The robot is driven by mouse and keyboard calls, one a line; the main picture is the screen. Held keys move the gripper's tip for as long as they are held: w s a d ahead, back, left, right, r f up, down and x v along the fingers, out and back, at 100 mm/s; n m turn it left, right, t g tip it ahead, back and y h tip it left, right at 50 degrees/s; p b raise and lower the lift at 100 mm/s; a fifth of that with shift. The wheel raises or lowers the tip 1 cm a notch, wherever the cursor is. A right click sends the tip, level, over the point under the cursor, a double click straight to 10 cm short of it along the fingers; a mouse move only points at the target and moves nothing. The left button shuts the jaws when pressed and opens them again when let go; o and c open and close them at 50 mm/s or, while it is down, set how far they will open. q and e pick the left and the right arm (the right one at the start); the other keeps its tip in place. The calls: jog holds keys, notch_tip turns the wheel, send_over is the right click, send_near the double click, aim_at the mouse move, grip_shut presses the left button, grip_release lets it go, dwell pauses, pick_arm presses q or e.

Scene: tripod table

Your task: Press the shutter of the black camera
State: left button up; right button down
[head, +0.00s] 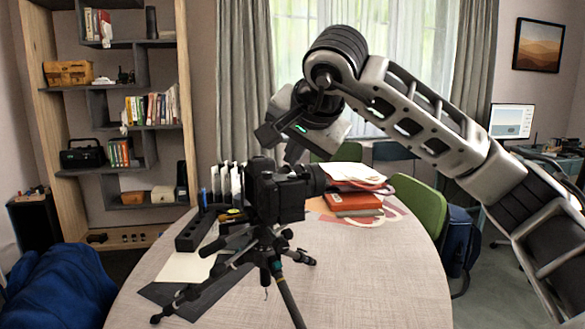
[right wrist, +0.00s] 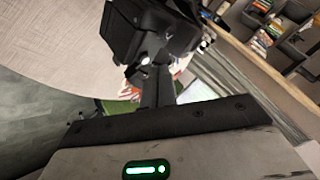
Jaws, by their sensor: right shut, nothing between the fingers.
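The black camera (head: 276,198) sits on a black tripod (head: 270,246) at the table's near side, its lens toward the right. My right gripper (head: 293,153) comes down from above right and is shut and empty. Its fingertips are just above the camera's top; I cannot tell whether they touch it. In the right wrist view the shut fingers (right wrist: 158,84) point at the camera body (right wrist: 150,28), their tips close to it. The shutter button is too small to make out. My left gripper is not in view.
The round table (head: 370,275) also holds a dark organizer (head: 196,230) with white upright items, papers, and red books (head: 352,201) behind the lens. A green chair (head: 420,206) stands at the right and a blue one at lower left. The table's front right is clear.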

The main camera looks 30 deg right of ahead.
jog(key=shift+r, duration=0.15)
notch_tip(320, 180, up, 5)
jog(key=p, duration=0.4)
dwell(0.4)
dwell(0.6)
